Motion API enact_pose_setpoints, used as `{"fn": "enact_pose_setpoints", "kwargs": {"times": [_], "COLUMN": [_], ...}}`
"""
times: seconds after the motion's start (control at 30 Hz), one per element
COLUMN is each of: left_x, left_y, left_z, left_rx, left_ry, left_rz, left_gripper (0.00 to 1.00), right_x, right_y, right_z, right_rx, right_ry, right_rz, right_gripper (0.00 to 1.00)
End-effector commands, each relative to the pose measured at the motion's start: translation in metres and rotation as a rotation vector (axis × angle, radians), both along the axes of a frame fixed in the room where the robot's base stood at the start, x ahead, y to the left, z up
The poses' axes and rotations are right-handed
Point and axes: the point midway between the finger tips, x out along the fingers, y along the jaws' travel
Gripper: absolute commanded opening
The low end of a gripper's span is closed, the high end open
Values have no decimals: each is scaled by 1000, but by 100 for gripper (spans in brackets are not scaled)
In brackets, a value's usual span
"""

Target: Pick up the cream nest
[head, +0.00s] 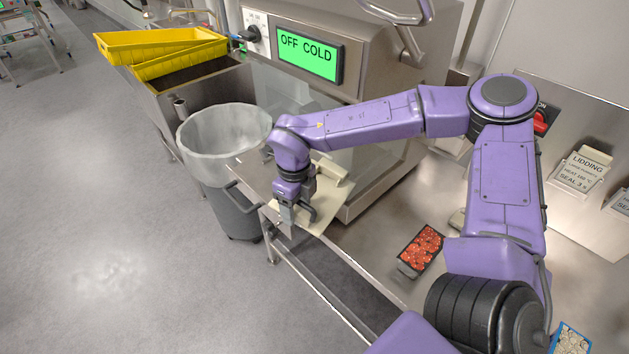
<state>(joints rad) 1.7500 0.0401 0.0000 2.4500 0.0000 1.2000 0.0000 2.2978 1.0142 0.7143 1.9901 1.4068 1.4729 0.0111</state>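The cream nest (325,213) is a flat cream piece with a raised part at its back. It lies at the end of the steel counter, below the sealing machine. My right gripper (296,216) points down at the nest's front left part, and its wrist hides some of the nest. The fingers are small and partly hidden here, so I cannot tell whether they are open or shut, or whether they touch the nest. My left gripper is not in view.
A machine with a green "OFF COLD" screen (309,53) stands behind. A lined bin (222,140) is left of the nest. A tray of red food (422,249) sits on the counter at right. Yellow crates (165,55) are at the back left.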

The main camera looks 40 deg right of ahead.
Motion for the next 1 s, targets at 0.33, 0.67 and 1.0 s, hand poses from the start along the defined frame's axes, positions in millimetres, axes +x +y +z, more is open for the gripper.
{"fn": "enact_pose_setpoints", "kwargs": {"times": [0.33, 0.67, 1.0], "left_x": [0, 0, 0], "left_y": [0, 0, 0], "left_z": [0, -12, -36], "left_rx": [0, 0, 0], "left_ry": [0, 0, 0], "left_rz": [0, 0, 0], "left_gripper": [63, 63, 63], "right_x": [1, -1, -8], "right_y": [1, 22, 109], "right_z": [1, 17, 62], "right_rx": [0, -2, -2], "right_ry": [-1, -4, -3], "right_rz": [2, 7, 4], "right_gripper": [0, 0, 0]}}
